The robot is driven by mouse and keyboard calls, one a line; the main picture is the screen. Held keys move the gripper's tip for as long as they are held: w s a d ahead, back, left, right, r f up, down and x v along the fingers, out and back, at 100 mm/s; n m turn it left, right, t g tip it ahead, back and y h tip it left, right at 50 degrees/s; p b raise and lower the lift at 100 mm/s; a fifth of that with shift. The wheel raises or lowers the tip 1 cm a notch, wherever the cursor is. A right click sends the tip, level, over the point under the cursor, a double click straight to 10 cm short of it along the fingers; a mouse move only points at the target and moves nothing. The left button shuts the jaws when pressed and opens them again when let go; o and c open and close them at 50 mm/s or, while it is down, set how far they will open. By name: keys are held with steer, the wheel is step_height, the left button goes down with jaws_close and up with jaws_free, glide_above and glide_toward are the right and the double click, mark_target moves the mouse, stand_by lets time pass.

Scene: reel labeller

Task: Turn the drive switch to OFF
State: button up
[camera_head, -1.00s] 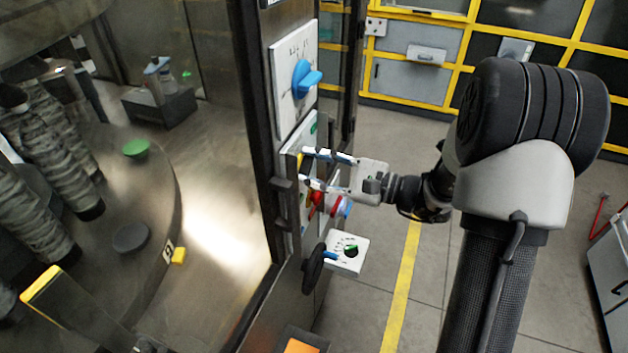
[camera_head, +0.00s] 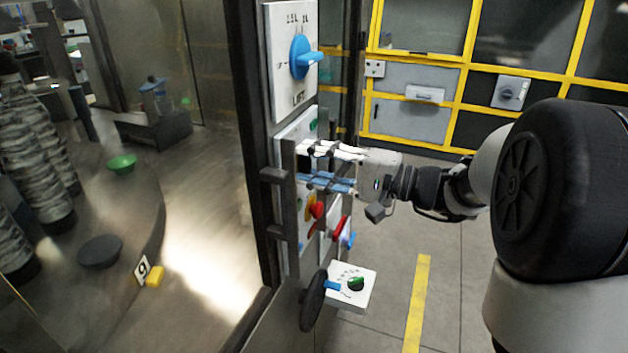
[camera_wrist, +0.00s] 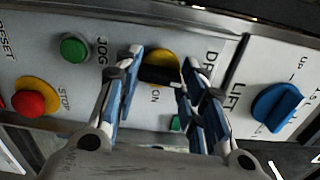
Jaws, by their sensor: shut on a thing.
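The drive switch is a black bar knob (camera_wrist: 160,76) on a yellow round plate (camera_wrist: 162,58), in the middle of the wrist view. A partly covered label starting "DR" and the word "ON" stand beside it. My gripper (camera_wrist: 161,66) has one blue-and-white finger on each side of the knob and is shut on it. In the head view my gripper (camera_head: 303,166) reaches the panel from the right, and its fingers hide the switch. I cannot tell exactly which mark the knob points to.
A green button (camera_wrist: 74,48) and a red stop button (camera_wrist: 28,103) lie left of the switch in the wrist view. A blue lift knob (camera_wrist: 277,106) is to the right. A black handwheel (camera_head: 313,300) and a small white dial box (camera_head: 352,288) stick out below the panel.

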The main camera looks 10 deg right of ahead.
steer(key=shift+n+b, duration=0.5)
steer(key=shift+b, duration=0.1)
steer(key=o, duration=0.8)
steer(key=shift+c, duration=0.2)
steer(key=v, duration=1.2)
